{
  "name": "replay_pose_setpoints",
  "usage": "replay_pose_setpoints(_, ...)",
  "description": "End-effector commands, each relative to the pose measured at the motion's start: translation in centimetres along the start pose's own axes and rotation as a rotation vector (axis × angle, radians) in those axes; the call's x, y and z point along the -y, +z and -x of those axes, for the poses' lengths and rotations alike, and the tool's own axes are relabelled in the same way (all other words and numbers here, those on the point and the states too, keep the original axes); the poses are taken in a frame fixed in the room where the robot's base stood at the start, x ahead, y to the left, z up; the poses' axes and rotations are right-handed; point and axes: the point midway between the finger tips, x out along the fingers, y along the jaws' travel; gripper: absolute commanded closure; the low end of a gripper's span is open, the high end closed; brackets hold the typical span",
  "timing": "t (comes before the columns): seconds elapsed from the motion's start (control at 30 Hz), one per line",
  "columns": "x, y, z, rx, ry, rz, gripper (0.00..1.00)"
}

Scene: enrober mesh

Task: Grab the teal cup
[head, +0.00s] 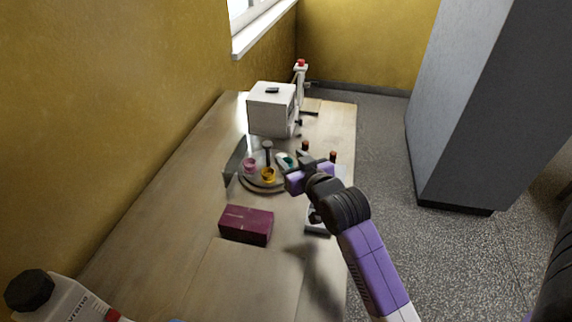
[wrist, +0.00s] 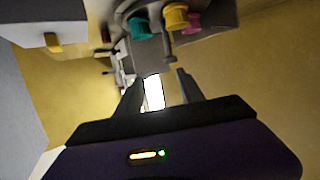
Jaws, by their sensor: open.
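The teal cup (head: 281,161) stands on a round tray (head: 254,187) on the table, just left of my gripper (head: 306,162) in the head view, and partly hidden there. In the wrist view, which looks upside down, the teal cup (wrist: 140,28) is near the top edge. It lies beyond and to the left of the fingertips of my gripper (wrist: 160,78). The fingers are apart with nothing between them and do not touch the cup.
A yellow cup (head: 267,174) and a pink cup (head: 250,165) share the tray. A dark upright post (head: 267,150) stands near them. A white box (head: 271,110) is behind; a maroon box (head: 246,225) is in front.

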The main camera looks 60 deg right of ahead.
Motion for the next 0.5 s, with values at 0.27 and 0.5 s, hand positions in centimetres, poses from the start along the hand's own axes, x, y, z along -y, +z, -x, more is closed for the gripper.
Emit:
replay_pose_setpoints(0.27, -1.6, 3.5, -1.7, 0.207, 0.037, -0.047, 0.55)
replay_pose_setpoints(0.5, -1.7, 4.4, -3.8, 0.221, 0.037, -0.048, 0.55)
